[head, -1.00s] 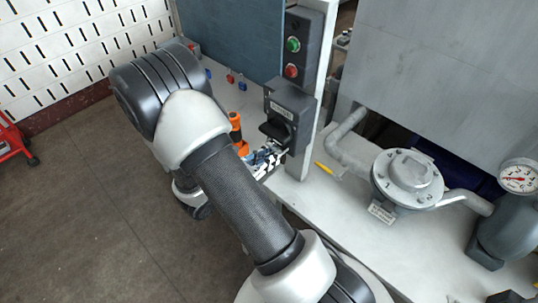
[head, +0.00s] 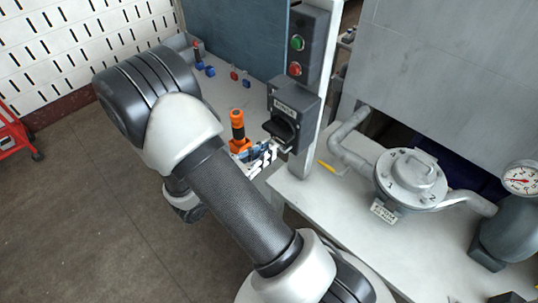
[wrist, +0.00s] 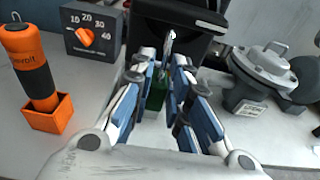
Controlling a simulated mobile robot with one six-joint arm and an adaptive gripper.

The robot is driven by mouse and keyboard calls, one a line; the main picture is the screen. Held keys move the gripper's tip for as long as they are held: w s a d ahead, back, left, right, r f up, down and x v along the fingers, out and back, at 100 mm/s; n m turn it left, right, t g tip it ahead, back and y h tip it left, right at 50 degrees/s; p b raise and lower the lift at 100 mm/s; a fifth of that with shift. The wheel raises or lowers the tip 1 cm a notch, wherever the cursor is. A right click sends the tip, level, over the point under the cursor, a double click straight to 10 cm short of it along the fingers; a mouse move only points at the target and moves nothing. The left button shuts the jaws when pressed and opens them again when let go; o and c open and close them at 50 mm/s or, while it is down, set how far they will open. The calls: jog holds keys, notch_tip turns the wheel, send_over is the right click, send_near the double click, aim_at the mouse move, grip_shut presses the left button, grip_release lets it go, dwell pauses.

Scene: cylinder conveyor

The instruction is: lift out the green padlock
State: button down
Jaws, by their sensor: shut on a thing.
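The green padlock (wrist: 157,94) is in the wrist view, with its dark green body between the blue finger pads. Its silver shackle (wrist: 169,44) stands up past the fingertips, in front of the black switch box (wrist: 180,20). My gripper (wrist: 165,66) is shut on the padlock; the fingers hide part of the body. I cannot tell whether the shackle still passes through the box's handle. In the head view my gripper (head: 261,160) is just left of and below the black handle on the switch box (head: 293,104). The padlock's body is hidden there.
An orange torch (wrist: 32,72) stands in an orange holder (wrist: 48,116) left of my gripper, near a dial box (wrist: 92,32). A grey round meter with pipes (head: 410,175) is at the right. A white post (head: 328,80) rises beside the switch box.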

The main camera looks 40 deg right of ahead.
jog(key=shift+s+a, duration=0.25)
jog(key=shift+a, duration=0.6)
jog(key=shift+s+a, duration=0.15)
jog(key=shift+a, duration=0.55)
jog(key=shift+s+a, duration=0.1)
jog(key=shift+a, duration=0.6)
